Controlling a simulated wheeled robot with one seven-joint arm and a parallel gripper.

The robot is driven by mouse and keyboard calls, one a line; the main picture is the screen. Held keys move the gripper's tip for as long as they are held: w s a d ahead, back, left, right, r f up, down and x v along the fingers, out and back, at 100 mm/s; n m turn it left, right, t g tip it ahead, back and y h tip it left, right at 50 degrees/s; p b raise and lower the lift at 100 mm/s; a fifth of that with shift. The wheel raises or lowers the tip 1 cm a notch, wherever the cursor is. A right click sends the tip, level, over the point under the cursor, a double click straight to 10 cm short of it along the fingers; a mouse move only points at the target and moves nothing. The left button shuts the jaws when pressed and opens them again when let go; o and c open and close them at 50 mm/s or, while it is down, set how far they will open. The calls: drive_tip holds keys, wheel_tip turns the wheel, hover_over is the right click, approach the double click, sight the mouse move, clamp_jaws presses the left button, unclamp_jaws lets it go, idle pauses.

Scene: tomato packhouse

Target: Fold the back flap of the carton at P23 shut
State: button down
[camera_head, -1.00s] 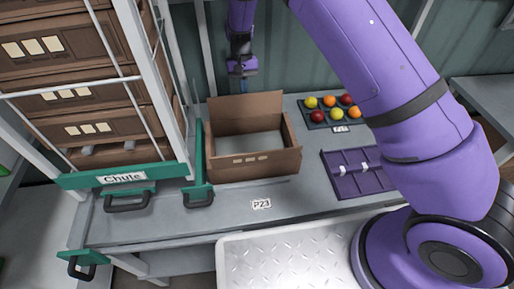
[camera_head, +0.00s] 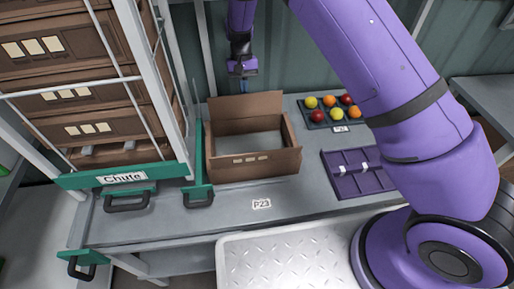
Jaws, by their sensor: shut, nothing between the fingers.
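The open brown carton (camera_head: 252,165) stands on the grey bench behind the P23 label (camera_head: 261,204). Its back flap (camera_head: 246,111) stands up from the far wall, tilted a little back. The inside of the carton looks empty. My gripper (camera_head: 243,72) is behind and above the back flap, pointing down, apart from it. It is shut and holds nothing. Its fingertips are small and dark in this view.
A green-framed chute rack (camera_head: 124,178) with stacked cartons stands at the left, and a green bar (camera_head: 198,165) runs close beside the carton. A tray of tomatoes (camera_head: 318,124) and a purple divided tray (camera_head: 345,188) lie to the right.

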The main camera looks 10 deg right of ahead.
drive_tip(key=shift+s, duration=0.15)
drive_tip(key=s, duration=0.7)
idle(1.0)
drive_tip(key=shift+s, duration=0.2)
drive_tip(key=s, duration=0.1)
drive_tip(key=s+f, duration=0.1)
drive_tip(key=s, duration=0.1)
drive_tip(key=shift+f, duration=0.3)
idle(0.3)
drive_tip(key=shift+f, duration=0.1)
drive_tip(key=shift+s+f, duration=0.8)
drive_tip(key=shift+s, duration=0.1)
wheel_tip(320, 180, up, 9)
idle(1.1)
